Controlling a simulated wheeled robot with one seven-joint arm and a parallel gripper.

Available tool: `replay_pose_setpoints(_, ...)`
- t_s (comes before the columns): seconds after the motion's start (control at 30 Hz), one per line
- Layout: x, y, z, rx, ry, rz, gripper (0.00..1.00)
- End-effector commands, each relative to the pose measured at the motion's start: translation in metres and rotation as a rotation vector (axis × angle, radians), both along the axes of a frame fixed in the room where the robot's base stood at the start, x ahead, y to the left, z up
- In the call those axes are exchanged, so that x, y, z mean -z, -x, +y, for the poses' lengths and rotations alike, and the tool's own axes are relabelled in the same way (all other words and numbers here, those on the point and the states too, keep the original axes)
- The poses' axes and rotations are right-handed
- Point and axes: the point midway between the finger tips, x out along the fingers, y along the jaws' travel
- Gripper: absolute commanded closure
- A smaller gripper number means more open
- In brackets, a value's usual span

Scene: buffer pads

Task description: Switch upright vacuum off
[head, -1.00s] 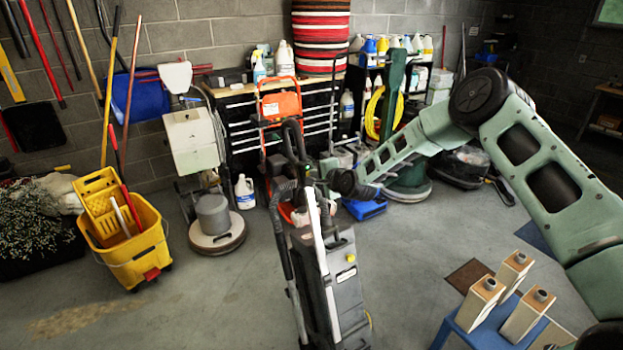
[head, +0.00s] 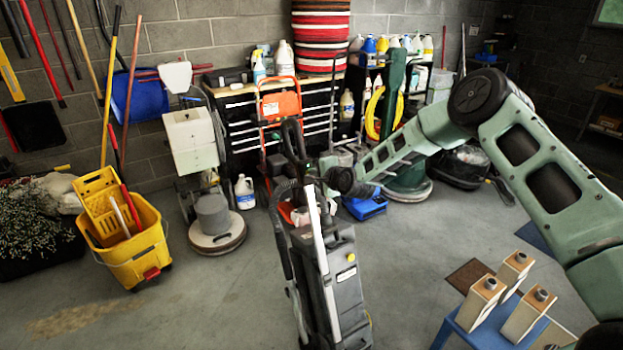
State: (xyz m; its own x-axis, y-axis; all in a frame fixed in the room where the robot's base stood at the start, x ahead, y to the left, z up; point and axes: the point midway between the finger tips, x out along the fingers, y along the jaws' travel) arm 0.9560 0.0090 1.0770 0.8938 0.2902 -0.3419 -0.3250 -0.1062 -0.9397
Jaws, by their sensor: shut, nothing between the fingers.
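The upright vacuum (head: 330,270) stands on the floor in the middle of the head view. It is dark grey, with a black hose, a pale vertical strip and a small yellow mark on its upper body. My gripper (head: 313,181) is at the end of my green arm, beside the upper part of the vacuum. It is small and dark against the hose and handle. It is shut and empty. I cannot tell whether it touches the vacuum. The vacuum's switch cannot be made out.
A yellow mop bucket (head: 135,250) stands at the left. A floor machine (head: 215,235) and an orange hand truck (head: 281,104) stand behind the vacuum. A blue stool (head: 452,333) bearing pale containers (head: 526,315) is at the lower right. The floor at front left is clear.

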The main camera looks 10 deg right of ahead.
Motion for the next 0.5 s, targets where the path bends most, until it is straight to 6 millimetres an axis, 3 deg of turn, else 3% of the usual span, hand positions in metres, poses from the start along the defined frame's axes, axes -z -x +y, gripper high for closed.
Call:
replay_pose_setpoints(0.27,0.000,-0.002,0.001,0.000,0.000,0.000,1.00)
replay_pose_setpoints(0.5,-0.006,0.013,-0.005,0.001,0.001,0.001,1.00)
